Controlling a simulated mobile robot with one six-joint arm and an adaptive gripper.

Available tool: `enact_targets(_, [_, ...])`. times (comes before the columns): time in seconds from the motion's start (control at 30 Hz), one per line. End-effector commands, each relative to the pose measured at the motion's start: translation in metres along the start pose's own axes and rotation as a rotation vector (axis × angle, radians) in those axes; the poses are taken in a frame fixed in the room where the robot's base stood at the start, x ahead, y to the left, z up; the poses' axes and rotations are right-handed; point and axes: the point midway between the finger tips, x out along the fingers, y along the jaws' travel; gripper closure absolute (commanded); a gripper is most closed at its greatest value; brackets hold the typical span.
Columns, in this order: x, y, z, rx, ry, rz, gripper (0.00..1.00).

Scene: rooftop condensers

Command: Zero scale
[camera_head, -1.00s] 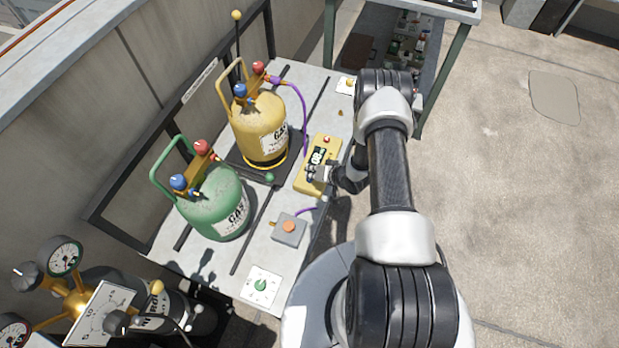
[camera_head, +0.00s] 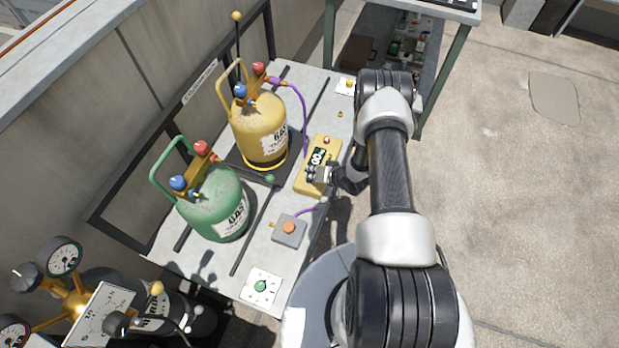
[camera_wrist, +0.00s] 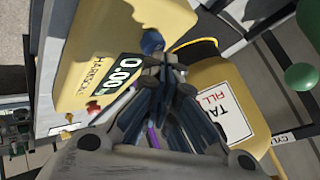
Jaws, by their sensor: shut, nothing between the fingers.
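The yellow scale box (camera_head: 332,151) lies on the grey bench, with a dark display (camera_head: 317,157) and a red button (camera_head: 326,140). In the wrist view, its display (camera_wrist: 122,75) reads 0.00. The red button (camera_wrist: 93,107) shows there too, and a blue round button (camera_wrist: 152,42) shows just beyond my fingertips. My gripper (camera_head: 314,175) is shut and empty over the near end of the box. I cannot tell whether it touches the blue button. A yellow gas cylinder (camera_head: 258,125) stands upright on a black platform (camera_head: 238,163) beside the box.
A green gas cylinder (camera_head: 212,205) stands nearer on the bench. A grey box with an orange button (camera_head: 289,227) and a white plate with a green knob (camera_head: 261,286) are at the near end. A purple hose (camera_head: 303,115) runs from the yellow cylinder. Gauges (camera_head: 62,257) stand at lower left.

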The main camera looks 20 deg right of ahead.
Motion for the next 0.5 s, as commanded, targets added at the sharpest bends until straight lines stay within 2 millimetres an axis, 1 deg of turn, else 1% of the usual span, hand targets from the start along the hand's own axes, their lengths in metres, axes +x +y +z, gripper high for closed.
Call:
enact_targets(0.03, [-0.0037, -0.0026, -0.0024, 0.0, -0.001, 0.0, 1.0])
enact_targets(0.2, [-0.0096, -0.0069, -0.007, 0.0, 0.0, 0.0, 1.0])
enact_targets(0.5, [-0.0093, -0.0067, -0.0068, 0.0, 0.0, 0.0, 1.0])
